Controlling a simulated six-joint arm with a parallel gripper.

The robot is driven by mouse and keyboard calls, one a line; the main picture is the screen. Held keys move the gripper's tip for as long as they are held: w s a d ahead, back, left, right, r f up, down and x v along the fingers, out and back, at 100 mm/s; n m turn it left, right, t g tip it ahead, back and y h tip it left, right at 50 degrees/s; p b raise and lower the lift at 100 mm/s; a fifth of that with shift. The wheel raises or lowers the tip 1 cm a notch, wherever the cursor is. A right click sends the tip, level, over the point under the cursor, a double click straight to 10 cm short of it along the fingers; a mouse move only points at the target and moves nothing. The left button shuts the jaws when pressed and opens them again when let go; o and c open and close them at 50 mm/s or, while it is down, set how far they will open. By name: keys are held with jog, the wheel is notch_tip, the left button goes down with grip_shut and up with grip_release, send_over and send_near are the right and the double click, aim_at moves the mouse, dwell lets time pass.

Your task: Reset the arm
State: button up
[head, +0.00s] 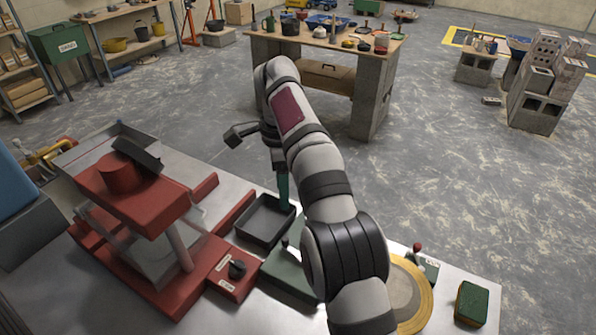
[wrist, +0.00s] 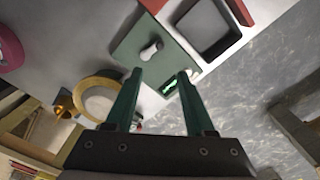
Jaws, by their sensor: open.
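My gripper (head: 283,188) hangs at the end of my grey arm, fingers down, close to the dark square tray (head: 264,220) on the metal bench. In the wrist view its two green fingers (wrist: 160,74) are apart, with nothing held between them. That view looks past the fingertips onto a green box (wrist: 139,40) with a pale knob and a small lit green display (wrist: 170,85). The dark tray also shows there (wrist: 208,28). My arm hides part of the bench in the head view.
A red press-like machine (head: 130,195) stands at the bench's left, beside a red box with a black knob (head: 237,269). The yellow-rimmed disc (head: 426,300) and green block (head: 472,303) lie at right. A cluttered table (head: 330,55) stands beyond open floor.

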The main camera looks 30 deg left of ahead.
jog(key=s+d+r+n, duration=0.1)
jog(key=s+d+r, duration=0.15)
jog(key=d, duration=0.75)
jog(key=s+d+r+n, duration=0.1)
jog(key=d+r, duration=0.3)
jog(key=d, duration=0.7)
jog(key=s+d+f+n, duration=0.1)
jog(key=s+d+f, duration=0.2)
jog(key=s, duration=0.4)
jog(key=s+d+f+y, duration=0.1)
jog(key=s+d+f, duration=0.2)
jog(key=s+d, duration=0.2)
jog(key=s+d+f+n, duration=0.1)
jog(key=s+d+f, duration=0.1)
jog(key=s+d, duration=0.3)
jog(key=s, duration=0.4)
jog(key=shift+s+f+n+y, duration=0.3)
jog(key=shift+s+f+y, duration=0.05)
jog(key=shift+f+y, duration=0.05)
